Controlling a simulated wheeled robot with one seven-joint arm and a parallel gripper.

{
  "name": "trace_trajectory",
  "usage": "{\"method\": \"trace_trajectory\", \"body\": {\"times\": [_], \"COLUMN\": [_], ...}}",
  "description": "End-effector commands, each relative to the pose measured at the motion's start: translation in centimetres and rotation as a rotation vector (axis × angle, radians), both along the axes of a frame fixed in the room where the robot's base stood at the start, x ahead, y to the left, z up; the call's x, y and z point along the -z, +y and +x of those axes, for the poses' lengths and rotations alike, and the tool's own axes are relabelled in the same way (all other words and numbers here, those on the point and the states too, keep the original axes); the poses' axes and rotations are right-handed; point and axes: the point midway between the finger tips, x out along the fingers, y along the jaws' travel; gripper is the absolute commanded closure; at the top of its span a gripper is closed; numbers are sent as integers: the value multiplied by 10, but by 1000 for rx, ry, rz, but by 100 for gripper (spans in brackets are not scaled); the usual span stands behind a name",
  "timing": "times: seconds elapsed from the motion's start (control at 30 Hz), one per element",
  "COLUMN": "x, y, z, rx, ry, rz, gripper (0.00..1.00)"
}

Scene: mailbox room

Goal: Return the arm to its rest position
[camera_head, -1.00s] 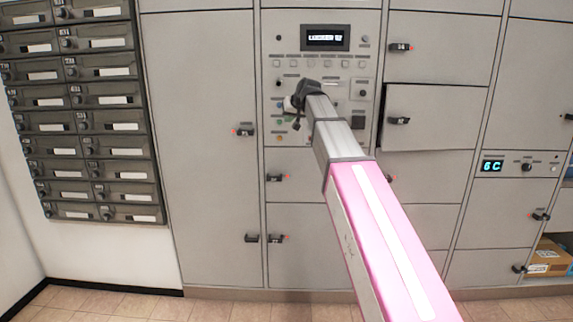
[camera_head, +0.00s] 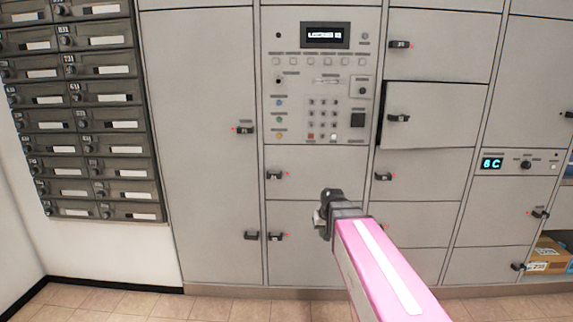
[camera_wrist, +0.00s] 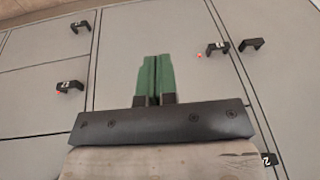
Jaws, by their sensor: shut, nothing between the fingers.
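My gripper (camera_wrist: 153,80) shows in the wrist view with its two green fingers pressed together and nothing between them. In the head view my gripper (camera_head: 322,220) is a small dark shape at the end of my pink arm, low in front of the lockers; its fingers are hard to make out there. My arm reaches in from the bottom right and is drawn back from the control panel (camera_head: 345,100), whose display, keypad and buttons are in full view.
Grey lockers (camera_head: 205,150) with black handles fill the wall. One locker door (camera_head: 437,115) at the right of the panel seems slightly ajar. Dark mailboxes (camera_head: 85,110) hang at the left. A cardboard box (camera_head: 548,257) sits in an open compartment at the lower right. Tiled floor (camera_head: 100,305) is clear.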

Motion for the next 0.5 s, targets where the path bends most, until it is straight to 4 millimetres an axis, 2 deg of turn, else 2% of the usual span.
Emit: {"method": "trace_trajectory", "body": {"times": [0.03,0.2,0.4,0.5], "x": [17,64,102,111], "y": [-7,-26,-42,-46], "z": [-21,-73,-122,-136], "rx": [9,35,56,63], "ry": [31,121,205,228], "rz": [-12,-49,-83,-94], "gripper": [100,100,100,100]}}
